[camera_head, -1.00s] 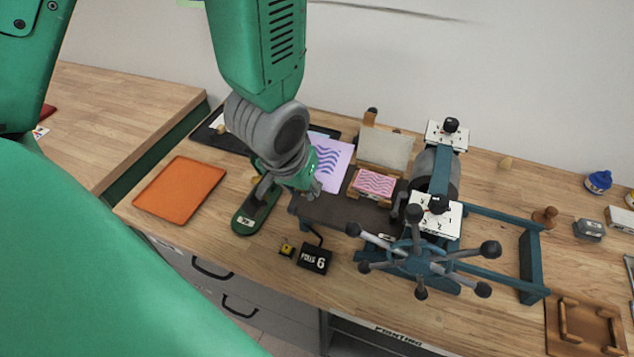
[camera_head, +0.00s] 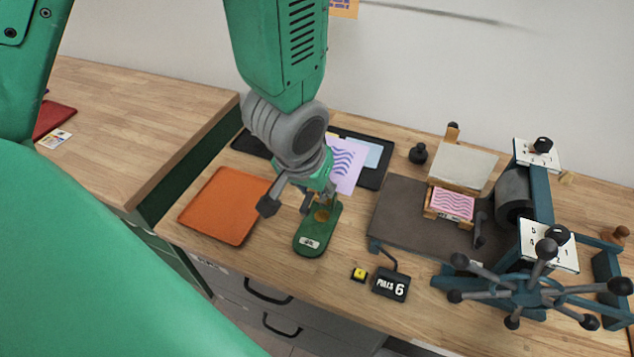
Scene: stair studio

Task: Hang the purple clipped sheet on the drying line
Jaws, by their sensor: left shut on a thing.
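The purple sheet (camera_head: 346,167) has a darker wavy print and shows just behind my left gripper (camera_head: 306,203). The left gripper is shut on it, above the green tray with a round brass-coloured piece (camera_head: 318,228). The wrist and fingers hide the near part of the sheet and its clip. The sheet overlaps a black tray (camera_head: 374,180) in the picture. The drying line is not clear; a thin dark streak (camera_head: 440,12) on the wall may be it or its shadow. The right gripper is out of view.
An orange mat (camera_head: 222,207) lies left of the gripper. A press with a spoked wheel (camera_head: 540,285) and a pink print (camera_head: 452,204) stand right. A counter reading 6 (camera_head: 390,284) is in front. An orange patterned sheet (camera_head: 345,7) shows at the top edge.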

